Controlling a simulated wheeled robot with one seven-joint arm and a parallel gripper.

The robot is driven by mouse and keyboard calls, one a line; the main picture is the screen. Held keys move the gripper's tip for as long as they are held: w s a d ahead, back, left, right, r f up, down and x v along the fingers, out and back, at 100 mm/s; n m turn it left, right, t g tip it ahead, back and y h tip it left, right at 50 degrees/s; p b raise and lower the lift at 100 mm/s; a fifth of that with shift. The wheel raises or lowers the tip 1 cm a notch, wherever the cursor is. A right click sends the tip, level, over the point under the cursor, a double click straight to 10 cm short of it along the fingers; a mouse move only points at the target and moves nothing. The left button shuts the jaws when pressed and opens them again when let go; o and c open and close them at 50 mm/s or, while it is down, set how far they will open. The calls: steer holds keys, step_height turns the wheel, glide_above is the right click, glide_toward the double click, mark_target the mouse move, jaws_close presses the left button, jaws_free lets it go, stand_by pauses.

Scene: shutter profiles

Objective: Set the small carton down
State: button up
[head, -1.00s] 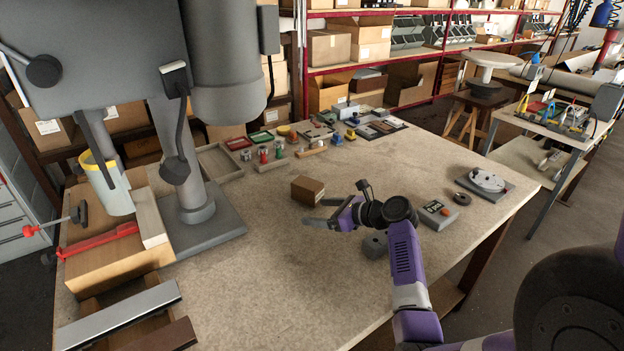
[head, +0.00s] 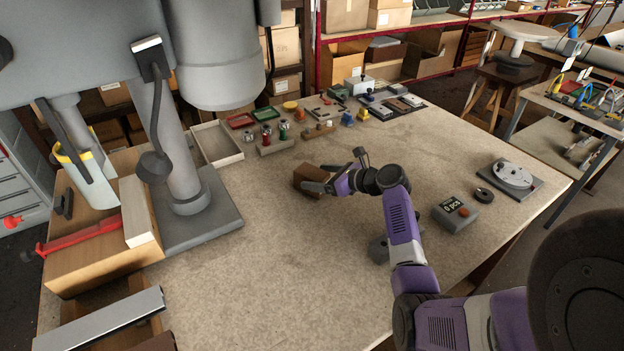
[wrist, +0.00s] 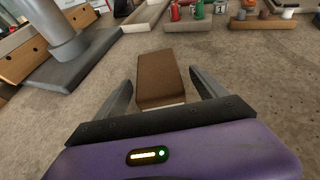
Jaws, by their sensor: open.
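The small carton (head: 309,178) is a brown box on the workbench top (head: 270,260), left of my arm in the head view. In the wrist view the carton (wrist: 160,78) sits between the two fingers of my gripper (wrist: 163,88). A gap shows on each side, so the fingers are apart from it. In the head view my gripper (head: 322,178) is at the carton's near right side, its fingers low over the bench and partly covering the box. My gripper is open and holds nothing.
A grey drill press column (head: 180,160) and base stand at the left. A grey tray (head: 217,144) and small parts lie behind the carton. A counter box (head: 456,213) and a round dial plate (head: 512,176) are at the right. The front middle of the bench is clear.

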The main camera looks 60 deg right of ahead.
steer(key=shift+x, duration=1.4)
steer(key=shift+c, duration=0.4)
jaws_close()
steer(key=shift+r, duration=0.1)
